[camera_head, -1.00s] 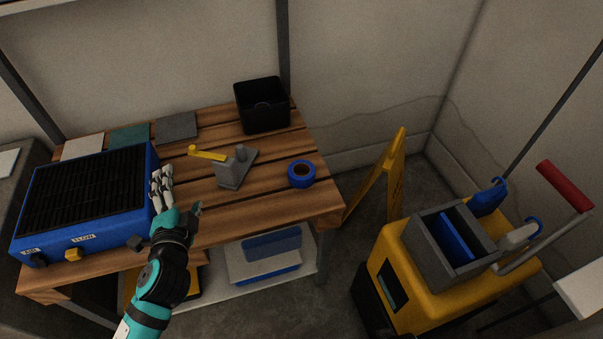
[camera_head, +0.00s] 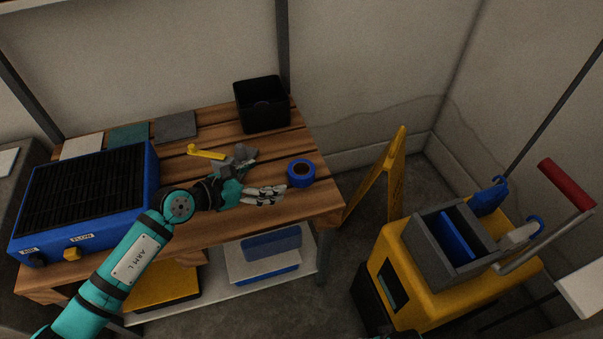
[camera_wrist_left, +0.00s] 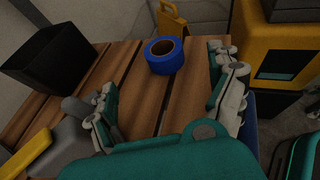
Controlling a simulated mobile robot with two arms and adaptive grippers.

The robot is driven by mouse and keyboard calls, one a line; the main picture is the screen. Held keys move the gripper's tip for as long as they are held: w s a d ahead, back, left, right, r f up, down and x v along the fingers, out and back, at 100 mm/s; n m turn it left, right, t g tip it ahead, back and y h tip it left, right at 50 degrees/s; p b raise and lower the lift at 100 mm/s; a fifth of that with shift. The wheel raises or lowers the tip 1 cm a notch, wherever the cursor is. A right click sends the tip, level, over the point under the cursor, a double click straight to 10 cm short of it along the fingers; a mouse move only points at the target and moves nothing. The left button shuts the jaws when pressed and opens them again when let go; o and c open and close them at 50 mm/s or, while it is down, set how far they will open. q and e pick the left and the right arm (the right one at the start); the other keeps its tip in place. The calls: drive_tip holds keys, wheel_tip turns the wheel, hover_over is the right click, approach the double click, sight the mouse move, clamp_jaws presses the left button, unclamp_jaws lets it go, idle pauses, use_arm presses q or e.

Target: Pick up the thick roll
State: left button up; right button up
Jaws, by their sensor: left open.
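The thick roll (camera_head: 301,173) is a blue ring with a brown core, lying flat on the wooden table near its right end. It also shows in the left wrist view (camera_wrist_left: 164,57), ahead of and between my open fingers. My left gripper (camera_head: 281,193) is open and empty, low over the table's front part, just left of and nearer than the roll. Its two fingers also show in the left wrist view (camera_wrist_left: 168,95), apart from the roll. My right gripper is in no view.
A grey dispenser with a yellow lever (camera_head: 207,152) stands partly behind my left gripper. A black bin (camera_head: 262,105) stands at the back. A blue slatted box (camera_head: 85,195) fills the table's left. A yellow sign (camera_head: 380,180) and a yellow cart (camera_head: 425,290) stand right of the table.

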sight(307, 167)
use_arm(q)
drive_tip(key=x, duration=0.5)
drive_tip(key=shift+d+b, duration=0.1)
drive_tip(key=shift+b, duration=0.25)
drive_tip(key=shift+x, duration=0.9)
drive_tip(key=b+x, duration=0.1)
drive_tip(key=x, duration=0.2)
drive_tip(key=shift+w+d, duration=0.1)
drive_tip(key=shift+d, duration=0.25)
drive_tip(key=shift+w+d+f, duration=0.2)
drive_tip(key=shift+w+d, duration=0.05)
drive_tip(key=shift+d, duration=0.05)
drive_tip(key=c, duration=1.3)
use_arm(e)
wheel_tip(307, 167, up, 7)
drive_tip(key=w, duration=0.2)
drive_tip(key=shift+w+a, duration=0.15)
